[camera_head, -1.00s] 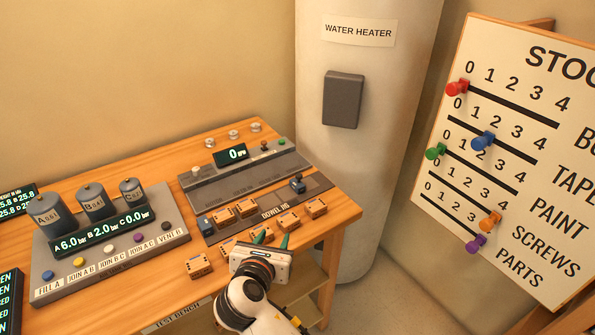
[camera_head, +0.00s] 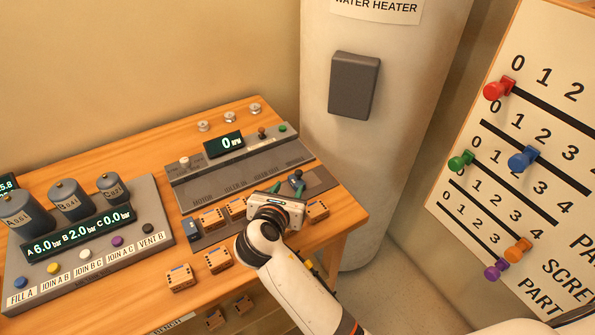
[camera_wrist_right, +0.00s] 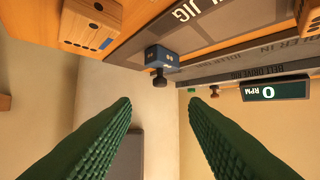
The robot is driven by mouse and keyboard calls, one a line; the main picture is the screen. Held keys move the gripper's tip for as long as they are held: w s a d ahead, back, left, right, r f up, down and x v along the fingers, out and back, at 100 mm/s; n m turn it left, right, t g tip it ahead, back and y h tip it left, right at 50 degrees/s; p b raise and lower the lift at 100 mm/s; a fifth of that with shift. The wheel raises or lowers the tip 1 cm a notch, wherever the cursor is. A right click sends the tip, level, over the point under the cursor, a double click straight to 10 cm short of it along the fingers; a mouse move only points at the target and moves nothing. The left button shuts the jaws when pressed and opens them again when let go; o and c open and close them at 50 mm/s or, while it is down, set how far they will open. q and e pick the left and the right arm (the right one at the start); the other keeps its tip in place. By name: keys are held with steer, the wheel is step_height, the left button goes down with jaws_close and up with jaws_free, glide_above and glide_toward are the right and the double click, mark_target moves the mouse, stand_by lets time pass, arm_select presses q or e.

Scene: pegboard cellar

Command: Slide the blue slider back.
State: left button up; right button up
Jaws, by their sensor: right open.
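A blue block with a dark knob (camera_wrist_right: 157,58) sits at the end of the dowel jig (camera_wrist_right: 205,25) in the right wrist view. In the head view my gripper mostly hides it, and a dark knob shows just behind the fingers. My right gripper (camera_head: 286,187) is open over the jig's right end. In the wrist view its green fingers (camera_wrist_right: 160,106) point toward the block, which lies ahead of the gap, apart from both tips. Another blue block (camera_head: 189,229) is at the jig's left end. A blue knob (camera_head: 524,158) is on the stock board. My left gripper is out of view.
Orange wooden blocks (camera_head: 211,218) lie on and in front of the jig. A grey belt-drive panel (camera_head: 235,172) stands behind it, and the tank panel (camera_head: 152,212) stands left. The water heater (camera_head: 400,150) rises beyond the bench's right end. Floor space shows at right.

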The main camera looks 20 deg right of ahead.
mark_target(298, 173)
steer(key=x, duration=0.9)
steer(key=shift+f, duration=0.1)
jaws_close()
